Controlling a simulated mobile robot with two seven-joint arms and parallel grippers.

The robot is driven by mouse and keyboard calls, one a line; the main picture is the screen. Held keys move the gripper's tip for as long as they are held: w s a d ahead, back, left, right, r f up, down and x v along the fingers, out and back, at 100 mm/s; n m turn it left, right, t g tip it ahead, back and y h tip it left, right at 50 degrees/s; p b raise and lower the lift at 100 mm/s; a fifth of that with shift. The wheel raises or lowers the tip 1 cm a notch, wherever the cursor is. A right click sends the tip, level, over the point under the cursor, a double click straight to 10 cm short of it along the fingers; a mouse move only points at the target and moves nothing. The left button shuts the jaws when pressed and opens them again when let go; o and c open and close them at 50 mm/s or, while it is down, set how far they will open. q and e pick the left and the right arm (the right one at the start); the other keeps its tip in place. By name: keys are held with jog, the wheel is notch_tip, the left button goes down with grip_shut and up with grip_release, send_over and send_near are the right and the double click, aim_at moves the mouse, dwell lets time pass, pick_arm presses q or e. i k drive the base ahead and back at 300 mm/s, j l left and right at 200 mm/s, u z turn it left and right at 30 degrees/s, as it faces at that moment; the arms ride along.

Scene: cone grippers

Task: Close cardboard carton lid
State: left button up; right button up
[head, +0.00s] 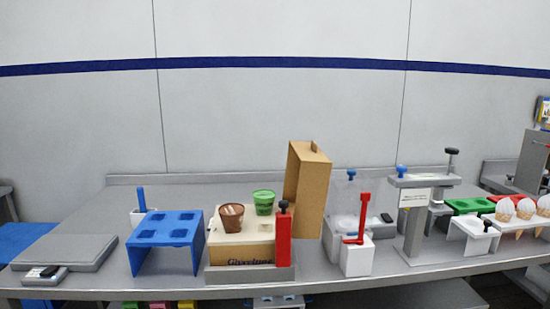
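A cardboard carton lid (312,195) stands upright and open in the middle of the table, with a small tab on its top edge. At its lower left is a low tan box (240,253) with dark lettering on its front. A brown cup (231,219) and a green cup (264,203) stand at the box's top; I cannot tell whether they are in it or on it. The joint between lid and box is hidden behind a red upright (284,238). Neither of my grippers shows in the head view.
A blue four-hole stand (165,227) and a flat grey scale (65,252) are to the left.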

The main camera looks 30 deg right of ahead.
aim_at(308, 171)
jog(key=z, duration=1.25)
